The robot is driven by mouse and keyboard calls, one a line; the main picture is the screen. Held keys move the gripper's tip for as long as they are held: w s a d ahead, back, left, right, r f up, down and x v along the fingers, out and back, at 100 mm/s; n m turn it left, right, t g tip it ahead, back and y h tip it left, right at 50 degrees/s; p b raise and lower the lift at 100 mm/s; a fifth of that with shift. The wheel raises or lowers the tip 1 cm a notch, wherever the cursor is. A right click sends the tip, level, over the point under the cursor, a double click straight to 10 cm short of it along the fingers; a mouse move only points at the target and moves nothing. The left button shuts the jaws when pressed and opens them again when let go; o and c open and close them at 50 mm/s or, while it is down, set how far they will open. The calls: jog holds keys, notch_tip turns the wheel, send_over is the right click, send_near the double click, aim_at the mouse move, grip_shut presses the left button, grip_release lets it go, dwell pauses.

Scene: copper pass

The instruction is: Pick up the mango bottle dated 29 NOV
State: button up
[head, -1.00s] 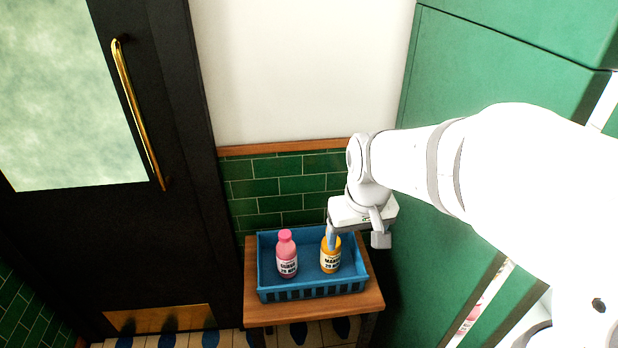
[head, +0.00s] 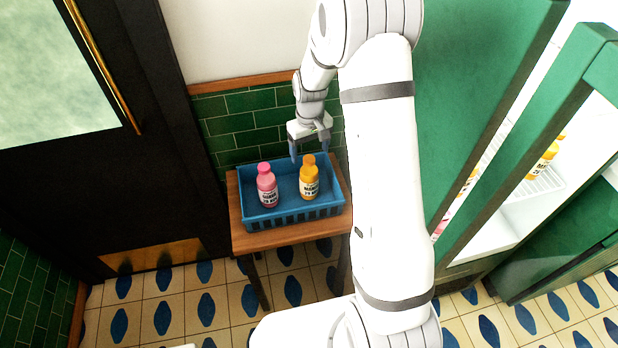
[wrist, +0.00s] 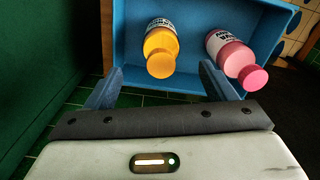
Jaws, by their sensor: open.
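The orange mango bottle (head: 309,180) stands upright in the right part of a blue crate (head: 290,219). Its label seems to read MANGO with a 29 date; the month is too small to be sure. A pink bottle (head: 267,188), whose label is hard to read, stands to its left. My gripper (head: 310,151) is open and empty, fingers down, just behind and above the mango bottle near the crate's back edge. In the wrist view, the orange bottle (wrist: 160,48) lies ahead between the finger lines, with the pink bottle (wrist: 231,50) to the right.
The crate sits on a small wooden table (head: 290,237) against a green tiled wall (head: 232,125). A dark door (head: 150,190) is at the left. At the right, a green fridge stands open, with orange bottles (head: 545,160) on a wire shelf.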

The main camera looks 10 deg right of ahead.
aim_at(309, 158)
notch_tip(309, 158, down, 7)
jog(key=shift+w+a+r+p, duration=0.1)
jog(key=shift+p, duration=0.7)
grip_shut()
dwell(0.4)
